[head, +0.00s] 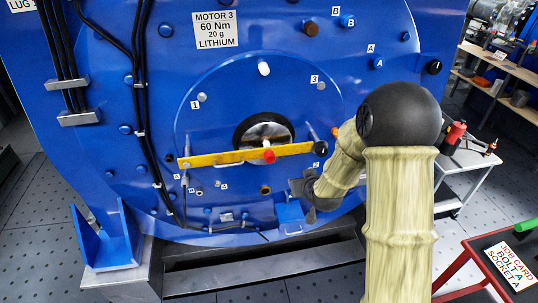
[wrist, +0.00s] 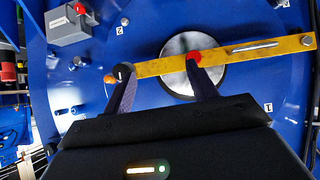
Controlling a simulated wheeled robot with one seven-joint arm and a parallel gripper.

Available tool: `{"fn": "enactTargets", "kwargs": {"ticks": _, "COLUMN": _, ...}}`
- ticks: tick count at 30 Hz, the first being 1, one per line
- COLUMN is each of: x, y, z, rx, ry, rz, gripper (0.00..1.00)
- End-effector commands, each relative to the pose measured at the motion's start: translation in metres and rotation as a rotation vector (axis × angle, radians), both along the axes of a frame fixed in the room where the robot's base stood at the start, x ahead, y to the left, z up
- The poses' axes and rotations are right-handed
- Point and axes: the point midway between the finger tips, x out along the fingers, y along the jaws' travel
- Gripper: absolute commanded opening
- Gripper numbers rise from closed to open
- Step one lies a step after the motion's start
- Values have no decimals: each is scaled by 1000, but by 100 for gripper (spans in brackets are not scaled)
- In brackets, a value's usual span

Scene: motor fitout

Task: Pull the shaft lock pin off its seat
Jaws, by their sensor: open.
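A yellow bar (head: 225,158) lies across the round steel shaft end (head: 262,131) in the blue motor face. A red-headed pin (head: 268,155), which looks like the shaft lock pin, stands out from the bar in front of the shaft. A black knob (head: 320,148) is at the bar's right end. My gripper (head: 303,187) is below the bar, right of the pin. In the wrist view, turned about upside down, my gripper (wrist: 159,76) is open with nothing between its fingers. The red head (wrist: 193,55) is at the right fingertip, the black knob (wrist: 123,72) at the left; contact cannot be told.
The bar has a thin handle (head: 229,164) left of the pin. A white peg (head: 263,68) sticks out above the shaft. Black cables (head: 140,90) run down the motor's left side. A white side table (head: 471,160) and a red-framed stand (head: 466,249) are at the right.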

Motion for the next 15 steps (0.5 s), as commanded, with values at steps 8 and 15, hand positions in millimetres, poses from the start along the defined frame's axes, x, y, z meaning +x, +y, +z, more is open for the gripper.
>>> {"fn": "enactTargets", "kwargs": {"ticks": 8, "x": 57, "y": 59, "z": -36, "rx": 105, "ry": -334, "rz": 55, "gripper": 58}}
{"fn": "enactTargets", "kwargs": {"ticks": 15, "x": 68, "y": 86, "z": -57, "rx": 181, "ry": -569, "rz": 41, "gripper": 58}}
